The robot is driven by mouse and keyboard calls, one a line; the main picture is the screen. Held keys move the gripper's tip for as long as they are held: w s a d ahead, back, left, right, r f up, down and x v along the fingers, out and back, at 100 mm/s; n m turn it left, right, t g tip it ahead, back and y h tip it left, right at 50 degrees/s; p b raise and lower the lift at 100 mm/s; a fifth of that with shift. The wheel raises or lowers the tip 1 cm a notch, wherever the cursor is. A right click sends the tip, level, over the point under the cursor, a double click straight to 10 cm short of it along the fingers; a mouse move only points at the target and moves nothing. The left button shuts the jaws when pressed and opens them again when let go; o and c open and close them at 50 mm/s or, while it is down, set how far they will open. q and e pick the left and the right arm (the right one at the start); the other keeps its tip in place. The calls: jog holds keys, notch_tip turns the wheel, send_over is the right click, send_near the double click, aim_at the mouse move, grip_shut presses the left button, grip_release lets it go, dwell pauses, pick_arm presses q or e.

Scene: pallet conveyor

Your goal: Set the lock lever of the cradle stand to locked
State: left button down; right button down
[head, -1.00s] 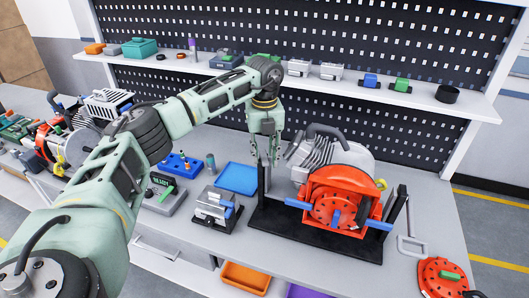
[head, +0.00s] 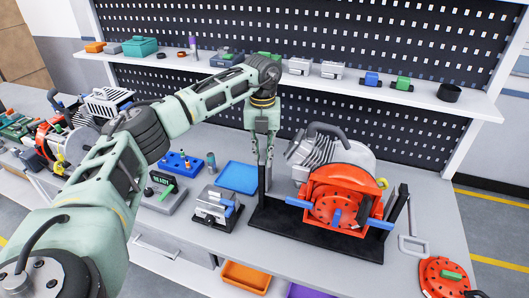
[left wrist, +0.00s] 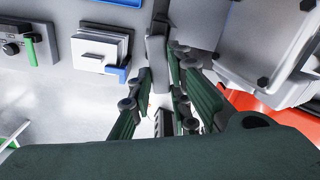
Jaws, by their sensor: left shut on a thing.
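The cradle stand (head: 300,232) has a black base and upright posts. It carries a red housing (head: 337,182) with blue side rods and a grey motor (head: 345,155). My left gripper (head: 266,158) points down at the stand's left post (head: 262,180). Its fingers are shut on a slim grey bar there, which appears to be the lock lever. In the left wrist view, my left gripper's fingers (left wrist: 160,105) stand on both sides of this grey bar (left wrist: 157,58). The fingers partly hide the lever, and its setting cannot be read. My right gripper is not in view.
Left of the stand are a blue tray (head: 238,177), a small grey fixture with a blue part (head: 217,210), and a box with a green lever (head: 165,192). A red round cover (head: 442,280) lies at the right. A shelf (head: 330,84) runs behind.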

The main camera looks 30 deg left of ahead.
pick_arm(q)
jog(key=shift+s+a+m+b, duration=0.1)
jog(key=shift+a+m, duration=0.35)
jog(key=shift+m, duration=1.1)
jog(key=shift+a+m+b, duration=0.1)
jog(key=shift+a+m, duration=0.4)
jog(key=shift+m, duration=1.1)
jog(key=shift+s+a+m+b, duration=0.1)
jog(key=shift+a+m, duration=0.35)
jog(key=shift+m, duration=1.1)
jog(key=shift+r, duration=0.1)
jog(key=c, duration=1.6)
grip_release()
jog(key=shift+c, duration=0.2)
notch_tip(320, 180, up, 12)
